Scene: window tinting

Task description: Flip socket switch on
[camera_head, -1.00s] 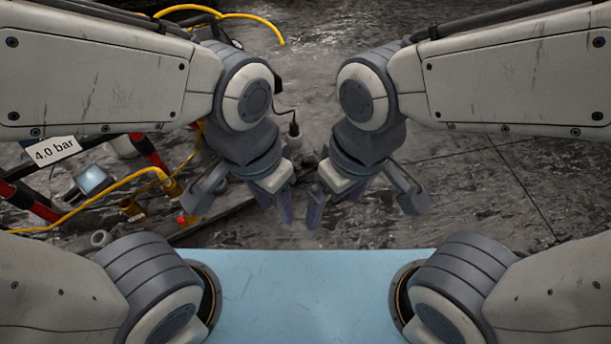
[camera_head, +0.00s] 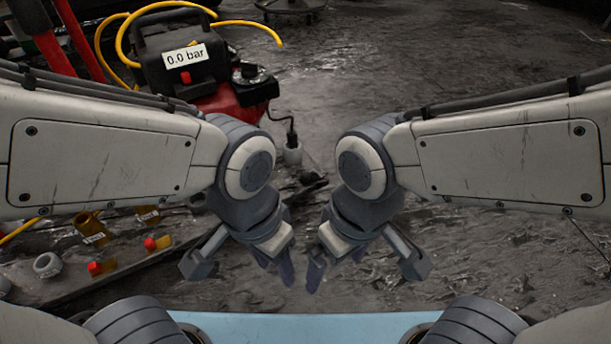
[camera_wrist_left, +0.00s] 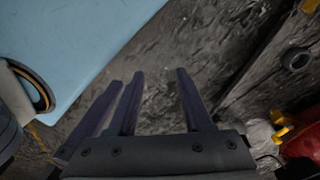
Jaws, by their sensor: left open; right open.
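No socket switch can be made out for sure in these views. A dark cable runs down from the red and black compressor (camera_head: 225,95) to a pale plug-like piece (camera_head: 292,155) behind my left arm, and a dark strip lies on the floor there. My left gripper (camera_head: 274,272) is open and empty in the middle of the head view. Its open fingers also show in the left wrist view (camera_wrist_left: 155,100), over bare floor. My right gripper (camera_head: 328,268) is open and empty just to its right. Both are apart from the compressor and cable.
A label on the compressor reads 0.0 bar. A plank (camera_head: 130,265) at the left carries small brass and red fittings and a grey ring (camera_head: 47,265). Yellow hoses (camera_head: 240,22) loop around the compressor. The wet dark floor (camera_head: 510,270) at the right is clear.

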